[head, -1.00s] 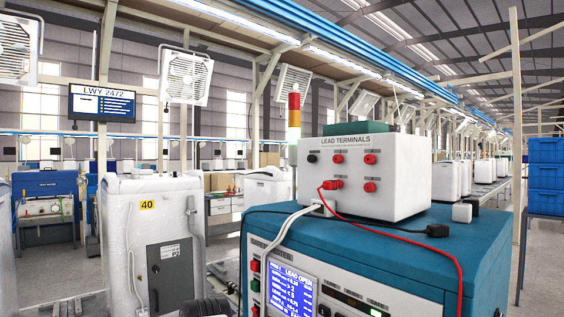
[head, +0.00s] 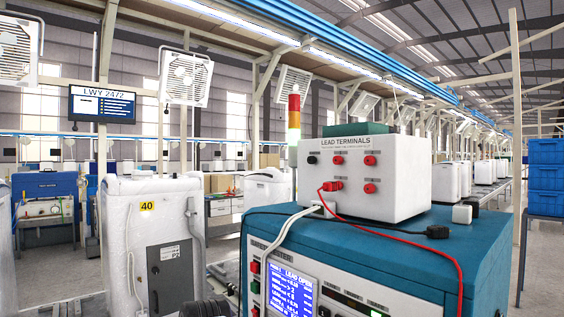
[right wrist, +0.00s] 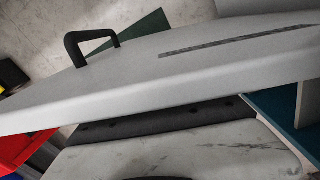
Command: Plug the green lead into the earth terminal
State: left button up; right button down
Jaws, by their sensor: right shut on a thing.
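The white box marked LEAD TERMINALS (head: 405,185) stands on the teal-topped tester (head: 400,257) in the head view. Its front has a black socket (head: 312,159) and several red ones, one of them at top right (head: 370,160). A red plug (head: 330,185) sits at the lower left red socket, and its red lead (head: 400,237) runs right across the tester top. I see no green lead and cannot make out which socket is earth. The tester screen (head: 290,292) reads LEAD OPEN. Neither gripper can be made out in either view.
A black plug (head: 437,231) and a small white block (head: 462,213) lie on the tester top. A wrapped white appliance (head: 150,225) stands at left. The right wrist view shows a long pale panel (right wrist: 200,70) with a black handle (right wrist: 88,44) close by.

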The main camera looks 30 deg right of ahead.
jog(key=shift+r, duration=0.1)
jog(key=shift+r, duration=2.9)
